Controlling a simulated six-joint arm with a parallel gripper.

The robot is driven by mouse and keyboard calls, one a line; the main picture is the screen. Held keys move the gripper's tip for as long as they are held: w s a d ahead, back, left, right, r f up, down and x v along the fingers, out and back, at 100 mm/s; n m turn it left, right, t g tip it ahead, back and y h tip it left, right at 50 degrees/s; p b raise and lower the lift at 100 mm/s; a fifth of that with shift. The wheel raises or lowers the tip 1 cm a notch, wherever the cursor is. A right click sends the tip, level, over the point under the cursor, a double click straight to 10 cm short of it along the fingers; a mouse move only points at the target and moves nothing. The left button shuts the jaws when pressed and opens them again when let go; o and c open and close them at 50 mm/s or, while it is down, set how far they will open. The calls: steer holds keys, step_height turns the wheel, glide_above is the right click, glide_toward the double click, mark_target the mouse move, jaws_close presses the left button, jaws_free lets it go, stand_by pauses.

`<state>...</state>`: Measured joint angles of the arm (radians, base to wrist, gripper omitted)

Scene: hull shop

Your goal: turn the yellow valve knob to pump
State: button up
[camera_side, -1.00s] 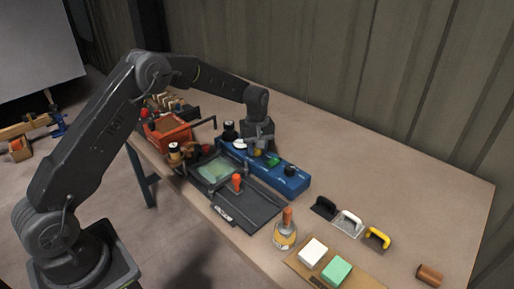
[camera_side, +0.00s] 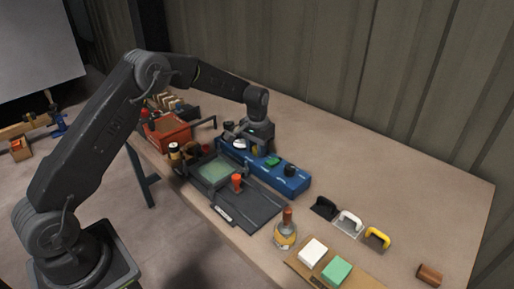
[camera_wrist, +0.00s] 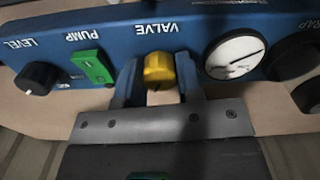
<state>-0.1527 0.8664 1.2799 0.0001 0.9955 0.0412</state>
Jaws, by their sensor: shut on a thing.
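The yellow valve knob (camera_wrist: 158,68) is on the blue panel (camera_wrist: 130,40), under the upside-down word VALVE in the wrist view. My gripper (camera_wrist: 160,84) has one finger on each side of the knob and is shut on it. In the side view my gripper (camera_side: 257,147) points down at the blue panel (camera_side: 285,182) and mostly hides the knob. I cannot tell which mark the knob points to. The word PUMP stands above a green rocker switch (camera_wrist: 92,67), left of the knob in the wrist view.
A round white gauge (camera_wrist: 235,54) is close to the right finger in the wrist view. A black LEVEL knob (camera_wrist: 37,77) is at the far left.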

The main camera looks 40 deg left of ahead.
steer(key=m, duration=0.3)
steer(key=shift+m, duration=2.1)
steer(key=o, duration=0.9)
steer(key=shift+r, duration=0.1)
step_height(320, 180, up, 14)
steer(key=shift+f, duration=0.15)
